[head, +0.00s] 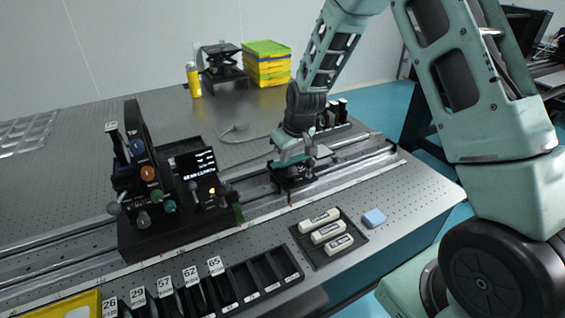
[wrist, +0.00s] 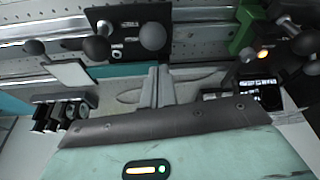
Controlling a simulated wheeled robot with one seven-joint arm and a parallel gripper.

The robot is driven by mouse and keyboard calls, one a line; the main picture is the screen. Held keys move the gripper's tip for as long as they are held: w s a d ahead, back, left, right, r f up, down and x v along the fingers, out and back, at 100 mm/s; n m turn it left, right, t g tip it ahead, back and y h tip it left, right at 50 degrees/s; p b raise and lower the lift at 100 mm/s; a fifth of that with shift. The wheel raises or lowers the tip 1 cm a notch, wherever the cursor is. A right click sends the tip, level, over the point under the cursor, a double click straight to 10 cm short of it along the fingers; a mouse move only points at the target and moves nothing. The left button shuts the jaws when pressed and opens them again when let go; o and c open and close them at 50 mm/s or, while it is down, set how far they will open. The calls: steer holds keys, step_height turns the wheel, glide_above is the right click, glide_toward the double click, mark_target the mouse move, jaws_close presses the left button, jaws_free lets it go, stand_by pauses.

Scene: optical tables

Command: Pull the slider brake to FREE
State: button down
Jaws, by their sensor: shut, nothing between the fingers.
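The slider (head: 292,187) is a dark carriage on the metal rail, under my gripper (head: 296,160) in the head view, partly hidden by it. In the wrist view the slider's black plate (wrist: 125,22) carries small white labels, too small to read, and ball knobs, a dark one (wrist: 96,48) and a greyer one (wrist: 152,37). I cannot tell which knob is the brake or how it is set. My gripper's fingers (wrist: 157,82) are shut and empty. In the picture they lie just below the plate and knobs; I cannot tell whether they touch anything.
A black instrument block (head: 150,190) with coloured knobs and a lit display (head: 200,175) stands left on the rail. A tray with white blocks (head: 320,217), a blue block (head: 374,218) and labelled black slots (head: 250,282) lie in front. Yellow and green bins (head: 266,65) stand behind.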

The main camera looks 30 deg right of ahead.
steer(key=shift+w, duration=0.2)
steer(key=shift+r+p, duration=0.6)
steer(key=shift+r, duration=0.25)
step_height(320, 180, up, 3)
steer(key=w+p, duration=0.2)
steer(key=w, duration=0.1)
steer(key=s+r+b, duration=0.3)
steer(key=s+r, duration=0.1)
steer(key=s, duration=0.5)
steer(key=shift+r, duration=0.2)
steer(key=shift+w+a, duration=0.1)
